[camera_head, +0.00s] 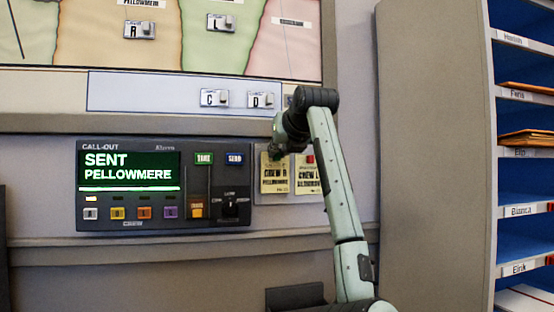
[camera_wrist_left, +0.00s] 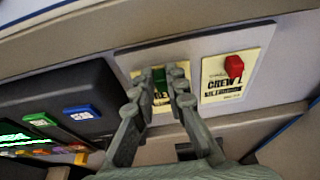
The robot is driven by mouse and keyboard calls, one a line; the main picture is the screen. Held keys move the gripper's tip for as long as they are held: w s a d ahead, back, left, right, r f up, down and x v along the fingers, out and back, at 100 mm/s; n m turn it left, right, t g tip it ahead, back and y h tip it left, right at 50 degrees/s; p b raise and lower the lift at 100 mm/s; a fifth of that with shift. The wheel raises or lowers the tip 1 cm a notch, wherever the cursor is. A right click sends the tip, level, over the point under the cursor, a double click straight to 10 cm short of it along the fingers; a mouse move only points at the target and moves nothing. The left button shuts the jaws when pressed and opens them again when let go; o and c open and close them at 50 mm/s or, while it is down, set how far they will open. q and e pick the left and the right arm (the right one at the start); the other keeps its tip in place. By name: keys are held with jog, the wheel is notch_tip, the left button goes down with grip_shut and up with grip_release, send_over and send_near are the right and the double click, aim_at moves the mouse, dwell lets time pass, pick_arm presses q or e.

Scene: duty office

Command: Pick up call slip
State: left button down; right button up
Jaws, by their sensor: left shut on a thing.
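A cream call slip (camera_head: 274,181), headed "CREW" with "PELLOWMERE" under it, stands upright against the panel right of the call-out console. In the left wrist view the slip (camera_wrist_left: 160,98) shows partly between my fingers, with a green piece (camera_wrist_left: 158,75) at its upper part. My left gripper (camera_head: 278,150) is at the slip's top edge. In the left wrist view the fingers (camera_wrist_left: 163,86) are closed around the green piece on the slip, and they hide much of its face. My right gripper is not in view.
A second cream slip (camera_head: 308,180) with a red piece stands close to the right. The call-out console (camera_head: 150,225) at left reads "SENT PELLOWMERE". A map board (camera_head: 200,40) with lettered tags is above. Blue pigeonholes (camera_head: 522,180) stand at far right.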

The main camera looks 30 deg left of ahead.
pick_arm(q)
jog(key=r+v, duration=0.3)
jog(key=v, duration=1.1)
jog(key=shift+r+b, duration=0.15)
jog(key=shift+b, duration=0.25)
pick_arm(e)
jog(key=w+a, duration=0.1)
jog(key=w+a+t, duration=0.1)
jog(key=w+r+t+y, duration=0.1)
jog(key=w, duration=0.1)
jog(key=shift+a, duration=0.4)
pick_arm(q)
jog(key=shift+a, duration=0.1)
